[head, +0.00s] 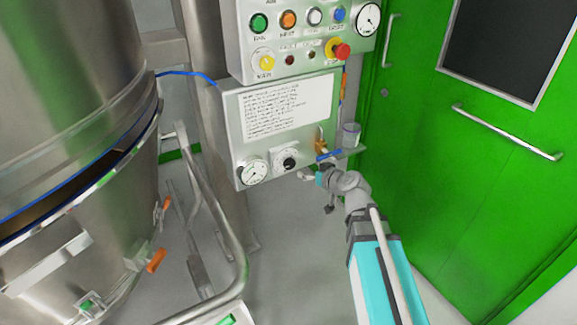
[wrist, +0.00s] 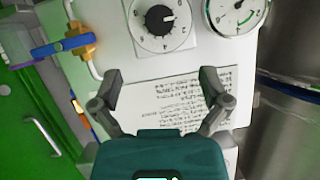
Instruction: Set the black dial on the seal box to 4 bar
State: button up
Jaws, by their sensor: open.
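The black dial (head: 289,163) sits on a white scale plate low on the front of the grey seal box (head: 228,108). In the wrist view the dial (wrist: 158,20) is at the top, tilted, with a white mark towards the right of the knob. My gripper (head: 316,190) is to the right of and below the dial in the head view. Its fingers (wrist: 160,75) are spread, empty and apart from the dial.
A blue-handled valve (head: 328,155) with a brass body and a small shelf with a clear cup (head: 351,135) are right of the box. A button panel (head: 300,35) hangs above. A steel vessel (head: 70,150) with a pipe rail stands left; a green door (head: 480,150) right.

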aim_at(291, 164)
jog(key=b+x, duration=0.4)
jog(key=x, duration=0.8)
jog(key=shift+w+a+f+b, duration=0.15)
jog(key=shift+w+f+b, duration=0.05)
jog(key=shift+b, duration=0.1)
